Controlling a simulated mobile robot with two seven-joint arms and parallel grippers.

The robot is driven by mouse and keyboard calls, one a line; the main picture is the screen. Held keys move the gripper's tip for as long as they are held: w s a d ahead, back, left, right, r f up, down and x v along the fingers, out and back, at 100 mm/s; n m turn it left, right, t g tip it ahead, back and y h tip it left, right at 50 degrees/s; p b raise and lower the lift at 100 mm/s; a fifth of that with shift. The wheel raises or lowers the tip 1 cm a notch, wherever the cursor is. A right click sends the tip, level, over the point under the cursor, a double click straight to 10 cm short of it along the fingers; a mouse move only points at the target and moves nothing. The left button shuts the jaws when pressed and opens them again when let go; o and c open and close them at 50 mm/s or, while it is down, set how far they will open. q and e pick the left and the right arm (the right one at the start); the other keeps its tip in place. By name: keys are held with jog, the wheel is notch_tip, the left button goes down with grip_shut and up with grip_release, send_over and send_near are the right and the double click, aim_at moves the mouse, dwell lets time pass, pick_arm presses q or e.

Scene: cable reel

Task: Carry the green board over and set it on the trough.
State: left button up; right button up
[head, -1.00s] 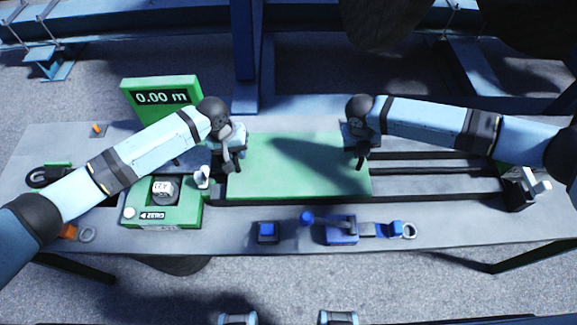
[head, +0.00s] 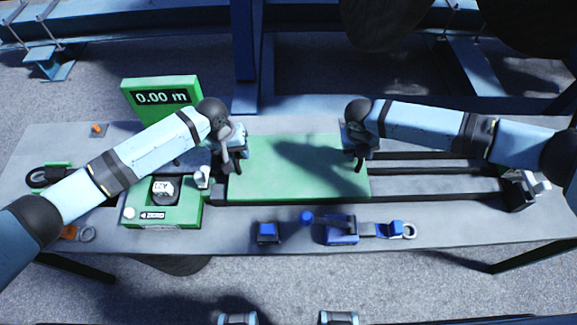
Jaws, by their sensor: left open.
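The green board (head: 290,175) lies flat over the left part of the trough (head: 440,182), whose dark rails run out to the right from under it. My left gripper (head: 232,162) is open at the board's left edge. My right gripper (head: 358,160) is at the board's right edge, near its far corner. Its jaws are too small and dark to tell whether they are open or shut. The part of the trough under the board is hidden.
A green meter (head: 160,212) with a "0.00 m" display (head: 160,97) stands left of the board, partly behind my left arm. A blue block (head: 268,232) and a blue clamp-like tool (head: 342,230) lie along the table's front. The trough's right half is uncovered.

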jog(key=shift+r, duration=0.15)
pick_arm(q)
notch_tip(320, 180, up, 11)
jog(key=a, duration=0.2)
jog(key=shift+f, duration=0.15)
pick_arm(e)
notch_tip(320, 180, up, 12)
jog(key=a, duration=0.2)
jog(key=shift+a+f, duration=0.2)
dwell(0.5)
